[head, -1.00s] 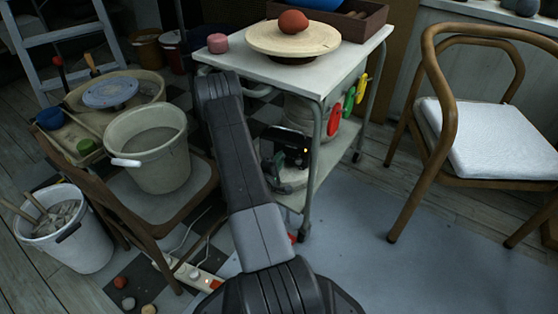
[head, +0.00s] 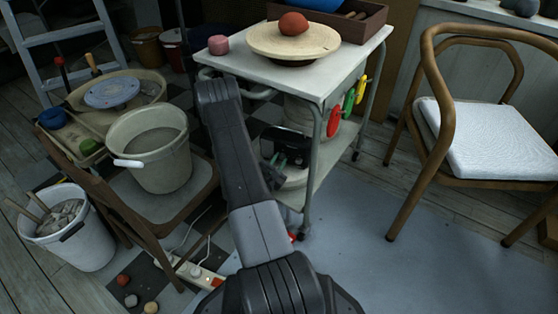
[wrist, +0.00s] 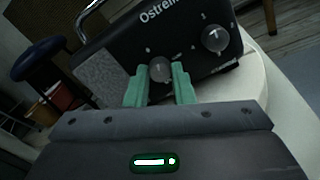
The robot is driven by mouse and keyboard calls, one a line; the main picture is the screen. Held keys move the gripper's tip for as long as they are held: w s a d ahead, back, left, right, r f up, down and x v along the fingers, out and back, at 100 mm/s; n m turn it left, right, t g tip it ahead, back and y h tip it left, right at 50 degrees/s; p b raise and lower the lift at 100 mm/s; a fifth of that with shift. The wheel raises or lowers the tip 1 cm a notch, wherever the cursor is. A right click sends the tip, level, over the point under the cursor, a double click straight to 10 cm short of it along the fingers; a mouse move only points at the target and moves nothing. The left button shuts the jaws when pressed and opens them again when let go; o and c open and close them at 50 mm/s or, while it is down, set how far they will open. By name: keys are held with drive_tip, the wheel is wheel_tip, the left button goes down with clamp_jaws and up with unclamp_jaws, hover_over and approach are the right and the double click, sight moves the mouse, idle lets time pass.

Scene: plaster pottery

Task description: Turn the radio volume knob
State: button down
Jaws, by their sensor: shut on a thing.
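The radio (wrist: 110,52) is a black box with a grey speaker grille, a metal handle and lettering that starts "Ostrem"; it looks tilted in the wrist view. It has a round grey knob (wrist: 160,70) low on its front and a larger clear-grey knob (wrist: 214,39) to the right. My gripper (wrist: 160,84) has green fingers on either side of the lower knob and is shut on it. I cannot read which knob is for volume. In the head view the radio (head: 290,139) is a dark shape on the trolley's lower level, partly hidden.
The white trolley (head: 330,72) bears a turntable with a reddish ball, a pink round block and a wooden box. A chair with a bucket (head: 150,150) stands left of my arm. A wooden armchair (head: 430,150) stands right. The floor at front right is clear.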

drive_tip(key=shift+n, duration=1.1)
drive_tip(key=c, duration=1.2)
unclamp_jaws()
drive_tip(key=shift+c, duration=0.2)
drive_tip(key=shift+s, duration=0.1)
drive_tip(key=p+v, duration=0.3)
drive_tip(key=v, duration=1)
drive_tip(key=shift+s+p, duration=0.3)
drive_tip(key=shift+p, duration=0.1)
drive_tip(key=shift+a, duration=0.1)
